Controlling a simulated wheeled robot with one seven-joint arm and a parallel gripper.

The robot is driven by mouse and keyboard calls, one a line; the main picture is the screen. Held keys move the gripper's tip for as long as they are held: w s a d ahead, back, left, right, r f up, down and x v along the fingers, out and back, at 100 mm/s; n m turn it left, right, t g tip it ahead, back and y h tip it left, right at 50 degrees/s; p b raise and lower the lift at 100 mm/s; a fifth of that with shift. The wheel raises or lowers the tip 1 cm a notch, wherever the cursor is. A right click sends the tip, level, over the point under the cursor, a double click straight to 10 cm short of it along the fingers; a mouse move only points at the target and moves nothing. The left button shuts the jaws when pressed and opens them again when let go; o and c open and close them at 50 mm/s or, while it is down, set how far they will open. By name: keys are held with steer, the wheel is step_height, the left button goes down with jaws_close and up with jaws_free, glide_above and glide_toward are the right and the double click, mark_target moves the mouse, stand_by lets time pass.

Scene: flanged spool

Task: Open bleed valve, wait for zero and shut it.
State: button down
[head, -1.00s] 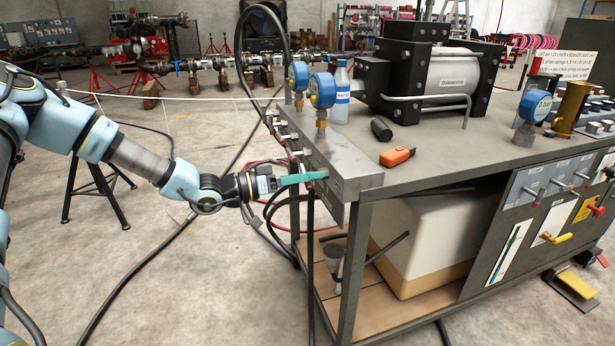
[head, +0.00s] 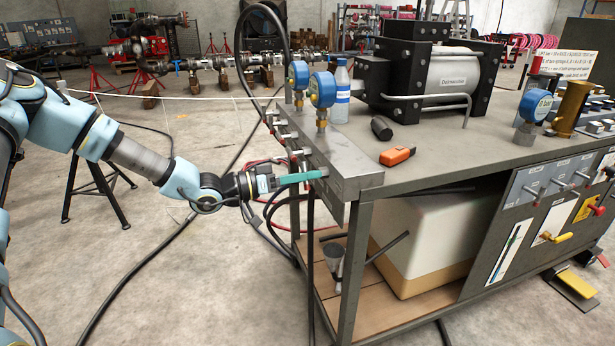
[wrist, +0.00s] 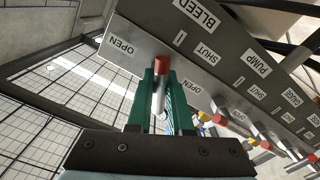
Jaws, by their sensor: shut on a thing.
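The bleed valve's lever (wrist: 158,98), a grey rod with a red tip, stands between the green fingers of my gripper (wrist: 162,85) in the wrist view. My gripper is shut on it. The red tip lies between an OPEN label and a SHUT label, under the word BLEED. In the head view my gripper (head: 318,175) reaches the left face of the grey valve block (head: 350,182) at the bench's corner, and the lever is hidden there. A blue digital gauge (head: 536,106) at the right seems to read 0 bar.
Other valve levers sit along the same block, labelled PUMP and GAUGE in the wrist view. Two blue gauges (head: 322,90) rise above the block. Hoses hang below my gripper.

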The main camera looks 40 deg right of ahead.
steer(key=shift+f, duration=0.1)
steer(key=m+b, duration=0.2)
steer(key=m, duration=0.1)
steer(key=shift+f+b, duration=0.15)
steer(key=shift+b, duration=0.2)
steer(key=m+b, duration=0.3)
steer(key=shift+m, duration=0.4)
steer(key=m+b, duration=0.3)
steer(key=shift+m+b, duration=0.95)
steer(key=shift+m, duration=0.25)
steer(key=shift+r, duration=0.25)
steer(key=c, duration=0.8)
jaws_free()
